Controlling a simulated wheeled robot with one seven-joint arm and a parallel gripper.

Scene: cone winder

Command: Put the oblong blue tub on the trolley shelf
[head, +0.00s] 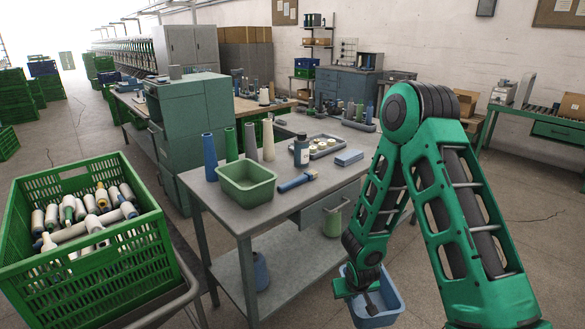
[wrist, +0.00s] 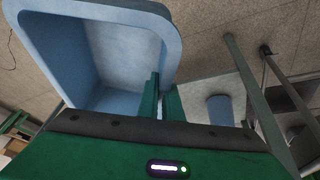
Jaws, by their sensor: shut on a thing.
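The oblong blue tub (head: 391,299) hangs below my arm at the bottom of the head view, right of the workbench and clear of it. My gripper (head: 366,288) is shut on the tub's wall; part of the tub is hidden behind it. In the wrist view the tub (wrist: 88,55) fills the upper left, looks empty inside, and has its near right wall between the fingers (wrist: 161,100). A trolley-like frame with a tube rail (head: 178,299) stands at the lower left under a green crate; I cannot tell whether it has a free shelf.
The workbench (head: 222,205) has a green tub (head: 246,186), cones, a bottle and a tray on top. Its lower shelf (head: 292,262) holds a blue cone (head: 260,270) and a green one, with bare room between. The green crate (head: 95,270) holds several bobbins. Floor is open at right.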

